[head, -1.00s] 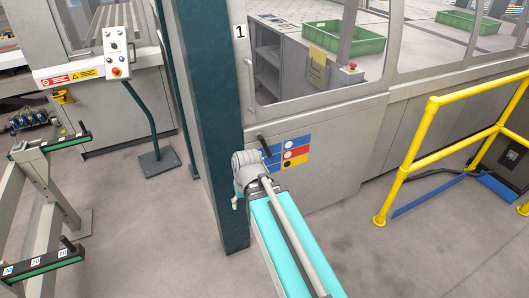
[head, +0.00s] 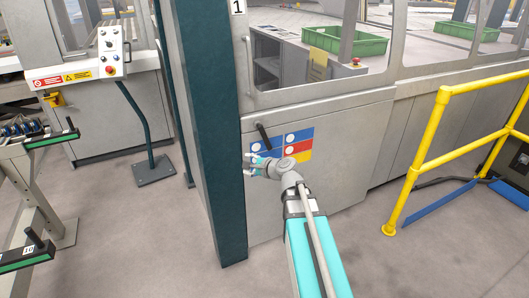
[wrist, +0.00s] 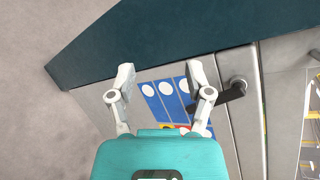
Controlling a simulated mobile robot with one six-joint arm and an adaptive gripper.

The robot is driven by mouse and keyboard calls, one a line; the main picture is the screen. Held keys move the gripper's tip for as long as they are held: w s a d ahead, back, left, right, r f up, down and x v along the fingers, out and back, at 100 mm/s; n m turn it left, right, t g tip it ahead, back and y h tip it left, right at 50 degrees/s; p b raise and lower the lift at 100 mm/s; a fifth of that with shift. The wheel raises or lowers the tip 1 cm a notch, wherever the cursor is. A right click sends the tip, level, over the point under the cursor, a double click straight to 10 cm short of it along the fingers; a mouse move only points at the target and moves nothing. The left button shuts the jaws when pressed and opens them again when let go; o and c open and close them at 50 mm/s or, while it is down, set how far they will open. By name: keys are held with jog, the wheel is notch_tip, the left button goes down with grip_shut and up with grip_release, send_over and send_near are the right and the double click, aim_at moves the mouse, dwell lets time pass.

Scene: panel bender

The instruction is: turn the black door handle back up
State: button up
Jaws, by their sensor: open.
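The black door handle (head: 264,136) is on the grey door panel (head: 350,135), just above the coloured label squares. Its lever slants downward from the pivot. It also shows in the wrist view (wrist: 234,92), right of my gripper, with the lever's free end close to or partly behind the right finger. My gripper (head: 251,166) is below and a little left of the handle, in front of the panel. In the wrist view my gripper (wrist: 160,72) has its fingers spread with nothing between them. I cannot tell whether the right finger touches the lever.
A dark green pillar (head: 208,130) stands just left of the panel, near my gripper. A yellow railing (head: 424,150) stands at the right. A control box (head: 112,52) on a post and a rack (head: 35,200) are at the left. The floor in front of the panel is clear.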

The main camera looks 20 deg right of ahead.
jog(key=w+d+f+m+t+h+b, duration=0.2)
jog(key=d+m+t+h+b, duration=0.3)
jog(key=d+m, duration=0.7)
jog(key=shift+w+d+f+m+b, duration=0.15)
jog(key=shift+d+f+m+b, duration=0.15)
jog(key=shift+d+b, duration=0.75)
jog(key=shift+w+a, duration=0.1)
jog(key=shift+w, duration=0.05)
